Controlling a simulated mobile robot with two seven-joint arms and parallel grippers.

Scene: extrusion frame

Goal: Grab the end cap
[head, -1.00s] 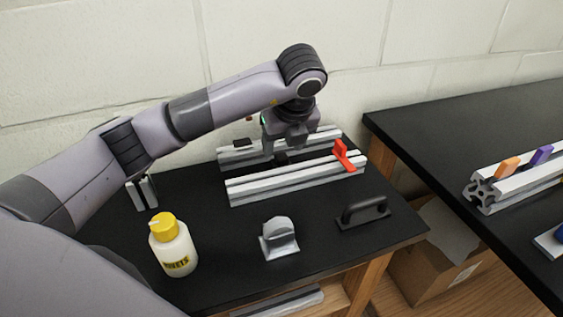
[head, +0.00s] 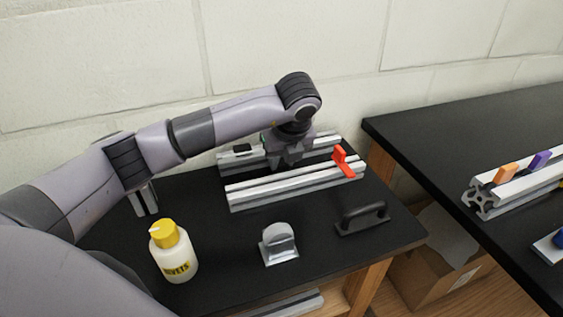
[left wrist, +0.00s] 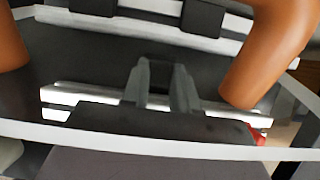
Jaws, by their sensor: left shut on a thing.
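My left gripper (head: 290,162) is lowered between the two pale metal rails on the black table. In the left wrist view its two grey fingers are close together, shut on a small dark piece (left wrist: 160,76). I take this piece to be the end cap; the fingers hide most of it, and in the head view the gripper covers it. Whether it still touches the table is unclear. My right gripper is not in view.
The near rail (head: 275,190) carries a red clamp (head: 344,162). A yellow-capped bottle (head: 174,255), a grey metal bracket (head: 279,243) and a black handle (head: 362,219) stand in front. A second table (head: 450,140) is at right.

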